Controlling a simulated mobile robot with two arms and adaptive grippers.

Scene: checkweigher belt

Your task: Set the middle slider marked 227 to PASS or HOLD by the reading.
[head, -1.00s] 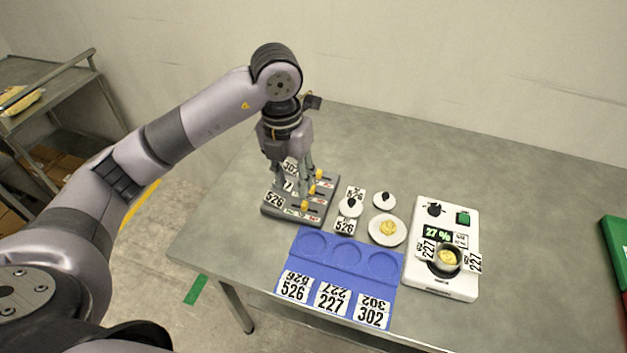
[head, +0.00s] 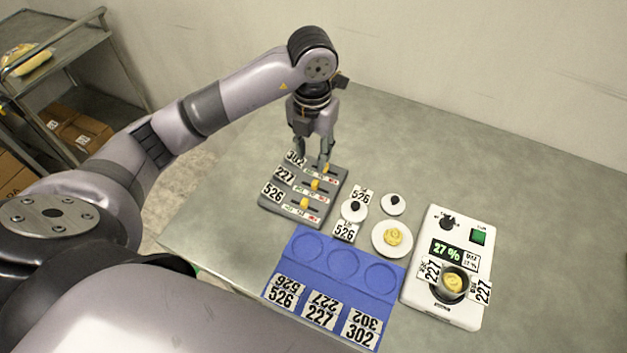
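The dark grey slider panel (head: 277,208) has three rows tagged 302, 227 and 526. The middle slider's yellow knob (head: 315,184) sits around mid-slot, with small green lettering at the left and red at the right. My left gripper (head: 313,158) points down at the back of the panel, near the 302 row. Its fingers are apart, with no object seen between them. The white meter (head: 421,285) shows 27 % on its display (head: 446,250). A small limit label beside it is too small to read surely. A cup (head: 453,281) tagged 227 stands on the meter. My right gripper is out of view.
A blue tray (head: 333,275) with three round recesses tagged 526, 227 and 302 lies in front of the panel. A white dish (head: 392,238) with yellow contents and two small white lids (head: 393,204) stand between panel and meter. The table's back right is clear.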

